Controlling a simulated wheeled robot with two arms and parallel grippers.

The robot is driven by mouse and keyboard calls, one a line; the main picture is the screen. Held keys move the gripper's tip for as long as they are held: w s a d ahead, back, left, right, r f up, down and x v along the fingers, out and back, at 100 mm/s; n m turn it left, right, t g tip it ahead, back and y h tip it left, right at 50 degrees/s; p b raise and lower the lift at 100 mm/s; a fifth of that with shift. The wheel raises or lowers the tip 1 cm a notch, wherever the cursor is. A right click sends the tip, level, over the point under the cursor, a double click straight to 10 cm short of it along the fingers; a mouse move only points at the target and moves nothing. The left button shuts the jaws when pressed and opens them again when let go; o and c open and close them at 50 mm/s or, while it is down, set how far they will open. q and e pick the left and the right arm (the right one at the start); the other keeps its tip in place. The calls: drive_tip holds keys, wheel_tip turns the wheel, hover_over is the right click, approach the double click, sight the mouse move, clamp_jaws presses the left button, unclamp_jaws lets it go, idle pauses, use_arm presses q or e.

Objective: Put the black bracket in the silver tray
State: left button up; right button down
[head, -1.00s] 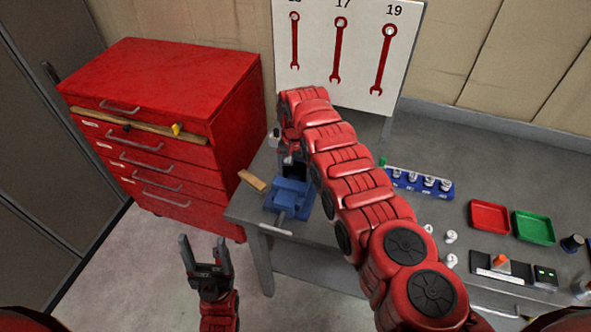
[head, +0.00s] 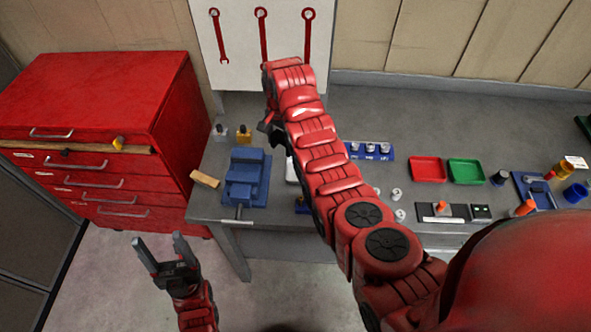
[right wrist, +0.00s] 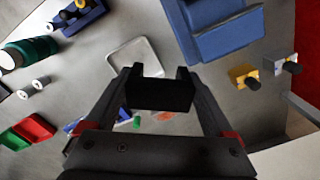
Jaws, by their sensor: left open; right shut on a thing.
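My right gripper (right wrist: 159,78) is shut on the black bracket (right wrist: 160,95), which sits between its fingers in the right wrist view. The silver tray (right wrist: 141,50) lies on the bench beyond the fingertips there, apart from the bracket and seemingly empty in its visible part. In the head view only a pale sliver of the tray (head: 291,171) shows beside my right arm. The right gripper (head: 270,126) is mostly hidden by that arm there. My left gripper (head: 159,243) is open and empty over the floor, in front of the bench.
A blue vise (head: 246,180) stands left of the tray, with a wooden-handled item (head: 205,179) beside it. A red dish (head: 428,169) and a green dish (head: 466,171) lie to the right. A red tool cabinet (head: 90,110) stands left of the bench.

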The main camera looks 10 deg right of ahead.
drive_tip(key=d+f+m+b, duration=0.1)
drive_tip(key=f, duration=0.1)
drive_tip(key=s+d+f+b, duration=0.1)
drive_tip(key=d+f, duration=0.1)
drive_tip(key=d+f+m+b, duration=0.1)
drive_tip(key=d+f, duration=0.1)
drive_tip(key=f, duration=0.1)
drive_tip(key=shift+s+d+m, duration=0.1)
drive_tip(key=shift+s+m, duration=0.2)
drive_tip(key=shift+w+f+p, duration=0.15)
drive_tip(key=shift+f+p, duration=0.05)
drive_tip(key=shift+p, duration=0.2)
drive_tip(key=shift+f+p, duration=0.4)
drive_tip(key=shift+f, duration=0.25)
drive_tip(key=shift+f+p, duration=0.35)
drive_tip(key=shift+f, duration=1)
drive_tip(key=shift+f, duration=0.1)
